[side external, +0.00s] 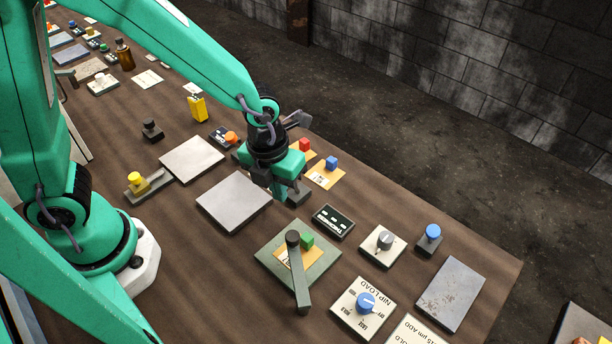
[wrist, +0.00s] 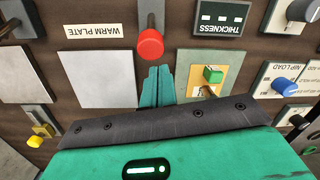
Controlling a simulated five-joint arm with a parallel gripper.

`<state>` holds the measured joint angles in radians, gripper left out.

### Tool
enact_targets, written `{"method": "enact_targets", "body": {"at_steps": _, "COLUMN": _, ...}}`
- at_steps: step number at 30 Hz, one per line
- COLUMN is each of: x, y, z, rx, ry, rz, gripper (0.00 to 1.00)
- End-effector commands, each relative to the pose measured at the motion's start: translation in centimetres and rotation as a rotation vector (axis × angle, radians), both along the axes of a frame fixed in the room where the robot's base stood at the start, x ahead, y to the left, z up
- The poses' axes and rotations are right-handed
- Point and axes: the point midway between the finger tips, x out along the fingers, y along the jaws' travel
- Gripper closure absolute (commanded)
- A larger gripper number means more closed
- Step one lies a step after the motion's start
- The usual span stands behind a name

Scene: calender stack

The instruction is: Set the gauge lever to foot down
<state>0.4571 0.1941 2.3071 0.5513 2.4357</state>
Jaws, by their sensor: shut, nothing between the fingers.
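A lever with a red ball knob (wrist: 150,43) stands between the warm plate label and the thickness display in the wrist view. No label on it is readable, so I cannot tell its setting. In the side view my gripper hides its knob. My gripper (wrist: 158,72) is shut and empty, its fingertips just below the knob in the wrist view; I cannot tell whether they touch it. In the side view my gripper (side external: 283,192) points down beside the thickness display (side external: 334,221). A grey-green plate (side external: 268,258) carries a green block (side external: 307,240) on an orange card.
Grey plates (side external: 234,201) lie to the left. A grey knob (side external: 385,240), a blue nip load knob (side external: 365,302) and a blue-topped button (side external: 432,232) stand to the right. Red and blue blocks (side external: 331,162) sit behind my gripper.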

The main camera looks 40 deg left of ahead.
Motion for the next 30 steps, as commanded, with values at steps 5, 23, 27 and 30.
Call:
{"method": "enact_targets", "body": {"at_steps": 5, "x": 0.9, "y": 0.3, "z": 0.4, "rx": 0.001, "ry": -0.001, "rz": 0.000, "gripper": 1.00}}
{"method": "enact_targets", "body": {"at_steps": 23, "x": 1.2, "y": 0.3, "z": 0.6, "rx": 0.002, "ry": 0.000, "rz": 0.000, "gripper": 1.00}}
{"method": "enact_targets", "body": {"at_steps": 27, "x": 1.6, "y": 0.3, "z": 0.8, "rx": 0.002, "ry": -0.001, "rz": 0.000, "gripper": 1.00}}
{"method": "enact_targets", "body": {"at_steps": 30, "x": 2.0, "y": 0.3, "z": 0.9, "rx": 0.002, "ry": -0.001, "rz": 0.001, "gripper": 1.00}}
